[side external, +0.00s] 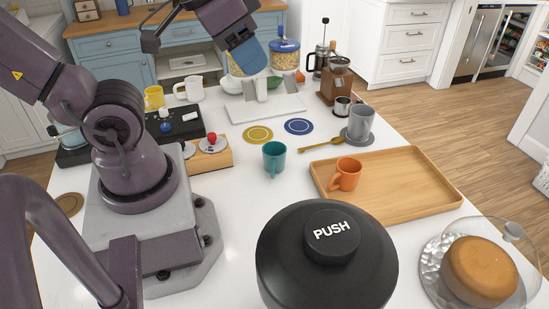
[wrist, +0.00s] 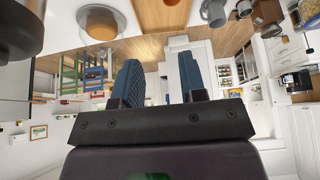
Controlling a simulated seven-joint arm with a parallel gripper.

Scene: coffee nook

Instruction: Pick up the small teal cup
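The small teal cup (side external: 274,157) stands upright on the white counter near the middle of the side external view, with its handle toward the front. I cannot make it out in the wrist view. My gripper (side external: 250,58) is raised high above the counter, up and to the left of the cup in the side external view, well apart from it. In the wrist view my gripper (wrist: 160,72) shows two blue fingers spread apart with nothing between them.
Right of the teal cup is a wooden tray (side external: 420,185) with an orange mug (side external: 347,174). A grey mug (side external: 361,124) stands behind. Yellow (side external: 258,134) and blue (side external: 298,126) coasters lie behind the cup. A black push-lid canister (side external: 320,275) stands in front.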

